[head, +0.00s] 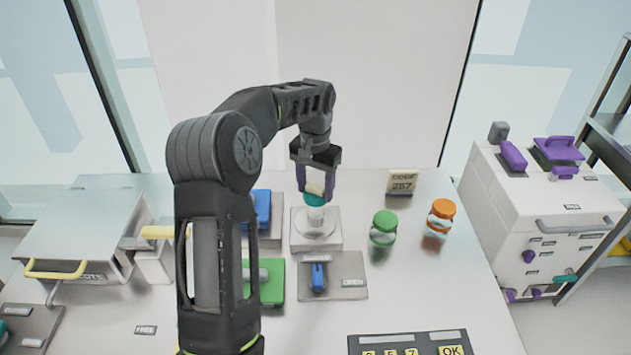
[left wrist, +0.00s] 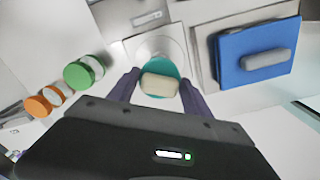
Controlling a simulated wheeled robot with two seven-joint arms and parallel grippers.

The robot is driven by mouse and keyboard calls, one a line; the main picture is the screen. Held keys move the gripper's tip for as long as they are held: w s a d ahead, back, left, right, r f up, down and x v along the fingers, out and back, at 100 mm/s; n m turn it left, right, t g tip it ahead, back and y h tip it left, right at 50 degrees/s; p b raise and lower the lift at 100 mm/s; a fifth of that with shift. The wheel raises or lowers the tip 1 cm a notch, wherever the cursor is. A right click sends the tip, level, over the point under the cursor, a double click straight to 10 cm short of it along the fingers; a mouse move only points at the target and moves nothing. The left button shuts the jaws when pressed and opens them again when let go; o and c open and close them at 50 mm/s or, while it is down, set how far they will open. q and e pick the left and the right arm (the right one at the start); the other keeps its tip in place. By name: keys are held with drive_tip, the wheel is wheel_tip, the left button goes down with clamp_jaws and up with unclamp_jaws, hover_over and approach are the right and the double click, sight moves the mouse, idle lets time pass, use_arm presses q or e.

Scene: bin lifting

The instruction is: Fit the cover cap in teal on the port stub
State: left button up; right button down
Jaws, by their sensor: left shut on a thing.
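The teal cover cap (head: 314,199) has a pale cream block-like grip on top. My left gripper (head: 315,190) points down and is shut on this grip. In the left wrist view the cap (left wrist: 174,70) shows between the two purple fingers of the gripper (left wrist: 160,86). The port stub (head: 316,214) is a pale upright piece on a round flange on a grey block. The cap is right over the stub's top; whether it is seated or just above cannot be told. My right gripper is not in view.
Jars with green (head: 384,220) and orange (head: 443,208) lids stand to the right. A blue lid (head: 262,205) with a grey handle stands left of the stub. A green plate (head: 270,285) and a blue-handled valve panel (head: 345,268) lie in front. A keypad (head: 410,342) is at the front edge.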

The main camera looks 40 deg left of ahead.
sight(315, 198)
use_arm(q)
drive_tip(key=shift+f+b, duration=1)
drive_tip(key=shift+f, duration=1)
drive_tip(key=shift+f+b, duration=0.45)
drive_tip(key=shift+f, duration=0.3)
drive_tip(key=shift+r, duration=0.2)
idle(1.0)
drive_tip(key=shift+f, duration=0.45)
idle(1.1)
drive_tip(key=o, duration=1.8)
drive_tip(key=shift+r, duration=0.1)
